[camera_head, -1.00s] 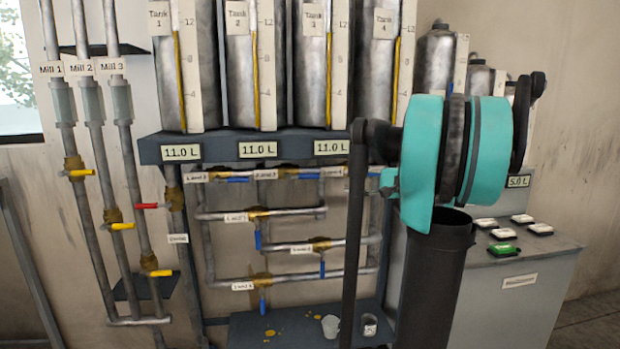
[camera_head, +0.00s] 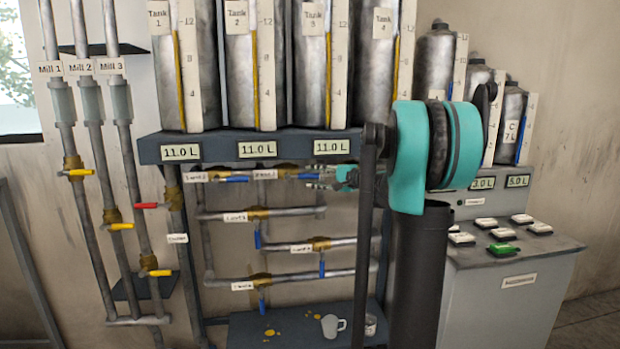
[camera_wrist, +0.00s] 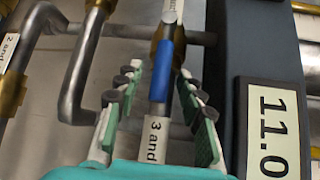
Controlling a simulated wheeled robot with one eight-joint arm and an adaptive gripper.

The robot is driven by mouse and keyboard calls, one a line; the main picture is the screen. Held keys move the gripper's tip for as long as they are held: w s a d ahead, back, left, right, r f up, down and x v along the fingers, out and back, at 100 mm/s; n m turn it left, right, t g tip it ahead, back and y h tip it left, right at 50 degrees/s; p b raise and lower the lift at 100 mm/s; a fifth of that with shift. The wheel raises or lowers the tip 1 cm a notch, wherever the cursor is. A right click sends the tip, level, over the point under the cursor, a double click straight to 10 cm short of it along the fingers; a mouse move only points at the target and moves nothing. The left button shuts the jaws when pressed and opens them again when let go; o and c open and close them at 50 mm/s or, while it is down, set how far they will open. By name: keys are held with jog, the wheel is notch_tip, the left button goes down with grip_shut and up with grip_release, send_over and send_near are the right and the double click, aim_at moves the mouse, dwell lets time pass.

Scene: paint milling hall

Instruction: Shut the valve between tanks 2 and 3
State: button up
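The "2 and 3" valve label (camera_head: 265,174) is on the top pipe row, under the tank shelf. To its right is a brass valve body with a blue handle (camera_head: 302,176), lying along the pipe. In the wrist view, the blue handle (camera_wrist: 165,68) lies lengthwise ahead, between the lines of my fingers. A label reading "3 and" (camera_wrist: 154,140), its last part hidden, is nearer, between my fingers. My gripper (camera_head: 325,180) is open and comes in from the right; it also shows in the wrist view (camera_wrist: 157,88). I cannot tell whether the fingers touch anything.
The tank shelf with an 11.0 display (camera_wrist: 273,130) runs close beside my gripper. Lower pipes carry other blue-handled valves, such as the "2 and 4" one (camera_head: 322,268). A white mug (camera_head: 333,326) stands below. A button cabinet (camera_head: 510,290) is at right.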

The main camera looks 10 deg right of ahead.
jog(key=shift+x, duration=1.05)
grip_shut()
